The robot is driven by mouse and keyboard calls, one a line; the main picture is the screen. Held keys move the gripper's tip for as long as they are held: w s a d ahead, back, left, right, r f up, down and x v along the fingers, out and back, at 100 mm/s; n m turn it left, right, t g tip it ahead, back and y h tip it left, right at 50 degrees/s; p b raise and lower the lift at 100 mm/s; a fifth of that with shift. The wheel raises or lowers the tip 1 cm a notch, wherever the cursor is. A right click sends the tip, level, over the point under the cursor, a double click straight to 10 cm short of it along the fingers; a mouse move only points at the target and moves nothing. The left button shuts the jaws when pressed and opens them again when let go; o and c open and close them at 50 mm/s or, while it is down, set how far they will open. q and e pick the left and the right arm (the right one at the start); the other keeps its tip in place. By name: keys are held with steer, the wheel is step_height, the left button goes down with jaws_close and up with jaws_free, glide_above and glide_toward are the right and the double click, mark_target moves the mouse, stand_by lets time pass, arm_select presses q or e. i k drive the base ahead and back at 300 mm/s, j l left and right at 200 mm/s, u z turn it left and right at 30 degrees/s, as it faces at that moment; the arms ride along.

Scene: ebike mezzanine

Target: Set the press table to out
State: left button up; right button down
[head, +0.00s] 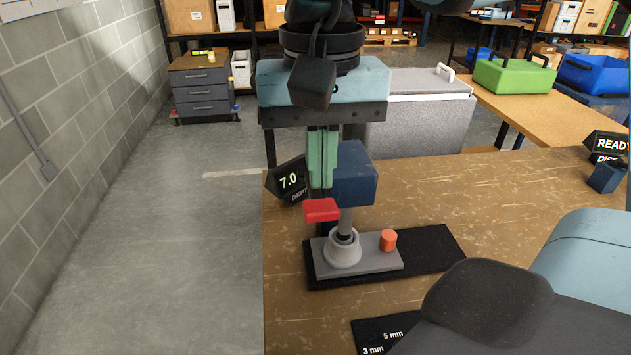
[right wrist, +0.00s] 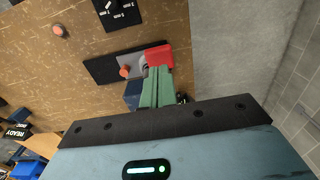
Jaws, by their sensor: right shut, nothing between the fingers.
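The press is a grey base plate (head: 382,262) on a black mat (head: 436,250), with a pale round collar (head: 342,250), an orange button (head: 388,240) and a blue block (head: 353,178) above. A red piece (head: 321,210) sits on its left side; the right wrist view shows it too (right wrist: 159,55). I cannot tell which part is the press table. My right gripper (head: 321,187) has its green fingers shut and empty, pointing down at the red piece. The tips look close to it or touching; I cannot tell which. My left gripper is not in view.
A depth display (head: 288,180) reading 7.0 stands at the bench's left edge. A READY display (head: 609,146) is at the right. Open floor (head: 190,250) is left of the wooden bench (head: 283,300).

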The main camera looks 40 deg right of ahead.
mark_target(377, 251)
steer(key=k, duration=1.5)
